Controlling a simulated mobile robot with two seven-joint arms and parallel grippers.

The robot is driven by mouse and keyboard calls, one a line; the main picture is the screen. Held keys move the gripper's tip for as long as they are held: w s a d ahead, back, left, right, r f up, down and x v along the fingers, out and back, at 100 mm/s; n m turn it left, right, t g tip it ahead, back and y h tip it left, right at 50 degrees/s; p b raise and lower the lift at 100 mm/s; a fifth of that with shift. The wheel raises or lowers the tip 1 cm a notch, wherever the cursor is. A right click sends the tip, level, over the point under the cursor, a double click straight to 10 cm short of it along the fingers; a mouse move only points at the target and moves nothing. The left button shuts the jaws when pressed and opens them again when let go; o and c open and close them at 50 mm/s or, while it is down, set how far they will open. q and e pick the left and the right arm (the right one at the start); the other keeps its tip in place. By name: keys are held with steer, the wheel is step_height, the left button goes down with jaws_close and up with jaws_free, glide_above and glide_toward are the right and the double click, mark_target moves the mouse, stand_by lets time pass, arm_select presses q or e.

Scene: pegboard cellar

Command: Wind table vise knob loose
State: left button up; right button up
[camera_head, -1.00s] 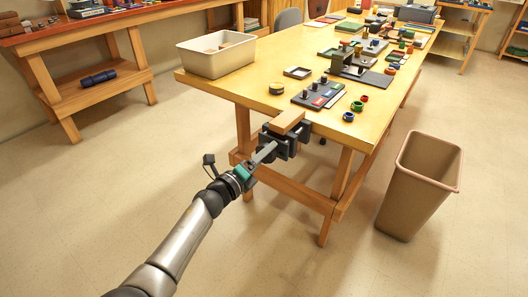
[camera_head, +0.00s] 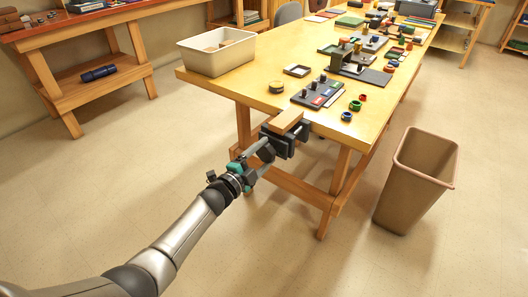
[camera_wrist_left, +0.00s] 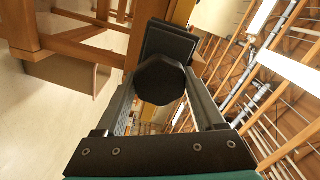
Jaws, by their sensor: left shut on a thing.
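The table vise (camera_head: 290,141) is dark and clamped to the near edge of the yellow table (camera_head: 215,82), below a wooden block (camera_head: 286,121). Its knob (camera_head: 266,152) is dark and faces my left arm. In the left wrist view the knob (camera_wrist_left: 160,80) is black and many-sided, and the vise body (camera_wrist_left: 167,42) is behind it. My left gripper (camera_head: 265,152) is shut on the knob, with one finger on each side; it also shows in the left wrist view (camera_wrist_left: 160,88). My right gripper is not in view.
A tan bin (camera_head: 399,185) stands on the floor right of the table. A cream tub (camera_head: 216,62) sits on the table's left corner. A black tray with pegs (camera_head: 318,94) and several small coloured rings lie near the vise. The floor in front is clear.

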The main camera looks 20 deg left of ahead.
arm_select(q)
steer(key=shift+n, duration=0.6)
steer(key=o, duration=1.4)
steer(key=shift+c, duration=0.2)
steer(key=shift+s+a, duration=0.1)
